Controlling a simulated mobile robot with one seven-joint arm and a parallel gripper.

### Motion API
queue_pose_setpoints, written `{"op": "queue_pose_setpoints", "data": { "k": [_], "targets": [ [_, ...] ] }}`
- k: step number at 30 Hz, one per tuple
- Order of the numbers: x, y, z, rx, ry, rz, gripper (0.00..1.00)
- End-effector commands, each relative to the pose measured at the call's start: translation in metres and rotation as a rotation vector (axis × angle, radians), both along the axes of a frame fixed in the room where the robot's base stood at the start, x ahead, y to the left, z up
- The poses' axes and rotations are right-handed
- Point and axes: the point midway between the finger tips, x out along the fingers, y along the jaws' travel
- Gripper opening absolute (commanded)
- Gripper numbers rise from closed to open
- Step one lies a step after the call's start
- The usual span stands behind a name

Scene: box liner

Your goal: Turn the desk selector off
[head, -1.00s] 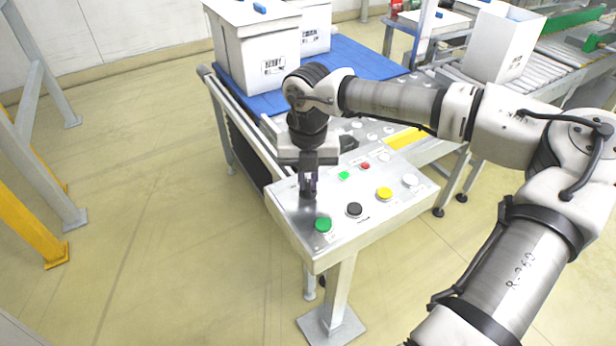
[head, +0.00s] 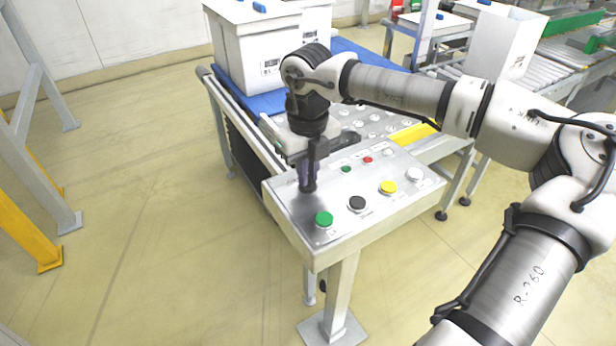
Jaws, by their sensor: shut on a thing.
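The control desk (head: 292,212) is a sloped metal panel on a post. My gripper (head: 308,179) points down at its left part, with its jaws shut on the desk selector (head: 308,188). The selector is mostly hidden between the fingers, and only a dark part shows at the panel. Its pointing direction cannot be read. A small green lamp (head: 346,169) looks dark, and a small red lamp (head: 367,160) sits beside it.
Green (head: 324,219), black (head: 357,203), yellow (head: 388,187) and white (head: 414,174) buttons line the desk's front, close to my gripper. White boxes (head: 243,55) stand on a blue surface behind. A roller conveyor (head: 548,70) is at the back right. Open floor lies left.

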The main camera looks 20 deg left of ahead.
Motion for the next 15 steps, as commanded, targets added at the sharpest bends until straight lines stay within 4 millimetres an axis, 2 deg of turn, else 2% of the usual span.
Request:
{"op": "queue_pose_setpoints", "data": {
  "k": [6,15],
  "targets": [
    [0.0007,0.0004,-0.0014,0.003,-0.001,0.193,0.0],
    [0.0004,0.0004,-0.0003,0.002,-0.001,0.394,0.0]
  ]
}}
